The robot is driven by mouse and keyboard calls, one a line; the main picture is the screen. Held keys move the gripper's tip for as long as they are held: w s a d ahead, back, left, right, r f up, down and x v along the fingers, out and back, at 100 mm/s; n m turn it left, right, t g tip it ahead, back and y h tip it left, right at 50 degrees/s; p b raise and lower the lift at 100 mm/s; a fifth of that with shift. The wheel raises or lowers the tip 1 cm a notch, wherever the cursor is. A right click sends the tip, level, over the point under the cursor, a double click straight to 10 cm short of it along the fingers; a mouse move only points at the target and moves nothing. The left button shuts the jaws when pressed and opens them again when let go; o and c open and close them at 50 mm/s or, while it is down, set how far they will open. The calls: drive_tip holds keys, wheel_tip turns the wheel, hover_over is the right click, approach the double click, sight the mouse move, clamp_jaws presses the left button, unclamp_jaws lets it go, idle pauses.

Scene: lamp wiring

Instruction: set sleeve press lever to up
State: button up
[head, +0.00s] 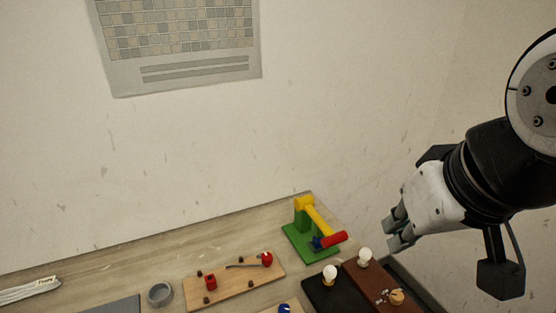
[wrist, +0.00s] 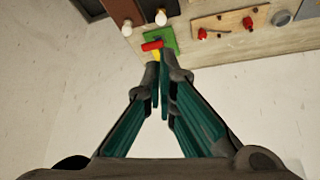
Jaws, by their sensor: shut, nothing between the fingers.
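The sleeve press stands near the back corner of the table in the head view. It has a green base (head: 299,246), a green post, and a yellow lever (head: 318,217) that slopes down to the right to a red handle (head: 333,239). A small blue part (head: 317,243) sits beside the handle. My gripper (head: 391,234) is shut and empty, to the right of the press and apart from it in the head view. In the wrist view the fingertips (wrist: 162,66) point toward the red handle (wrist: 152,46), with part of the yellow lever hidden behind them.
A wooden board (head: 235,281) with red parts and a wire lies left of the press. White bulbs (head: 330,272) stand on dark and brown blocks in front. A grey cup (head: 160,294) is further left. The wall rises behind the table.

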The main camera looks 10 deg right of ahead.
drive_tip(key=o, duration=0.9)
drive_tip(key=shift+w, duration=0.35)
drive_tip(key=shift+c, duration=0.2)
drive_tip(key=o, duration=1.3)
drive_tip(key=shift+n+g, duration=0.3)
drive_tip(key=shift+n, duration=0.2)
drive_tip(key=w, duration=0.3)
drive_tip(key=w+p, duration=0.1)
drive_tip(key=w, duration=0.1)
drive_tip(key=shift+w+d+f, duration=0.15)
drive_tip(key=shift+w+f, duration=0.1)
drive_tip(key=shift+f, duration=0.15)
drive_tip(key=shift+o, duration=0.4)
drive_tip(key=shift+n, duration=0.4)
drive_tip(key=w, duration=0.1)
drive_tip(key=w+f, duration=0.1)
drive_tip(key=w, duration=0.1)
drive_tip(key=w+f, duration=0.1)
drive_tip(key=shift+w+d+p, duration=0.15)
drive_tip(key=shift+d+p, duration=0.1)
drive_tip(key=shift+p, duration=0.1)
drive_tip(key=n+y+p, duration=0.1)
drive_tip(key=n+p, duration=0.1)
approach(330, 231)
drive_tip(key=shift+g, duration=0.4)
drive_tip(key=x, duration=0.8)
drive_tip(key=shift+w+a+f, duration=0.1)
drive_tip(key=shift+w+f, duration=0.15)
drive_tip(key=shift+w, duration=0.25)
